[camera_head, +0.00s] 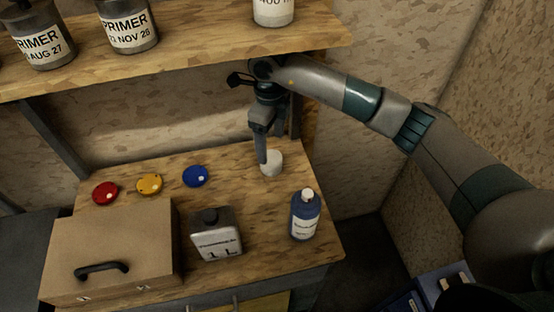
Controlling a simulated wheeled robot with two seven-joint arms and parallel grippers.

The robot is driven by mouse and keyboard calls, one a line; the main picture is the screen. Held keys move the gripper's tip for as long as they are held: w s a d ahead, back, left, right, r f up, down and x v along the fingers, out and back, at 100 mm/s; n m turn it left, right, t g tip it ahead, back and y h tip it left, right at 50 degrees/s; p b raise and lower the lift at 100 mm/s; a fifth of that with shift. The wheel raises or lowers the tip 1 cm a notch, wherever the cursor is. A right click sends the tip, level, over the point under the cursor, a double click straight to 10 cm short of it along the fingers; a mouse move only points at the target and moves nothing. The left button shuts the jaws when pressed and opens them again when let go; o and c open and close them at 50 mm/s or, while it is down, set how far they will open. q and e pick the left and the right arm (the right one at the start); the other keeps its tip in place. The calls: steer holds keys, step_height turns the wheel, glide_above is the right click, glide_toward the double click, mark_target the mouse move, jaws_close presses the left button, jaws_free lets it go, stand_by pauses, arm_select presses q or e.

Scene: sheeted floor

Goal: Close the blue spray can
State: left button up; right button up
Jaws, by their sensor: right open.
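The blue spray can (304,218) stands upright near the right front of the wooden bench, with a small white top and a pale label. A small white cap (272,165) stands on the bench farther back, to the upper left of the can. My right gripper (267,147) points down at the cap and is open. One finger reaches down at the cap's left side; I cannot tell whether it touches. The other finger is hard to make out. My left gripper is not in view.
A grey 1 L canister (217,240) stands left of the can, beside a brown case (120,240). Red (105,193), yellow (150,184) and blue (195,176) discs lie behind them. A shelf (210,42) with primer tins overhangs the bench's back.

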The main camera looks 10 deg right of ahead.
mark_target(270, 156)
steer(key=shift+a, duration=0.3)
steer(key=shift+f, duration=0.25)
steer(key=shift+d+f+p, duration=0.15)
steer(key=shift+f+p, duration=0.4)
steer(key=shift+f, duration=0.3)
steer(key=shift+w+f+p, duration=0.1)
steer(key=shift+f+p, duration=0.45)
steer(key=shift+p, duration=0.05)
step_height(270, 156, down, 3)
steer(key=shift+w+r+p, duration=0.1)
steer(key=shift+w+p, duration=0.05)
steer(key=shift+p, duration=0.7)
steer(key=shift+f, duration=0.7)
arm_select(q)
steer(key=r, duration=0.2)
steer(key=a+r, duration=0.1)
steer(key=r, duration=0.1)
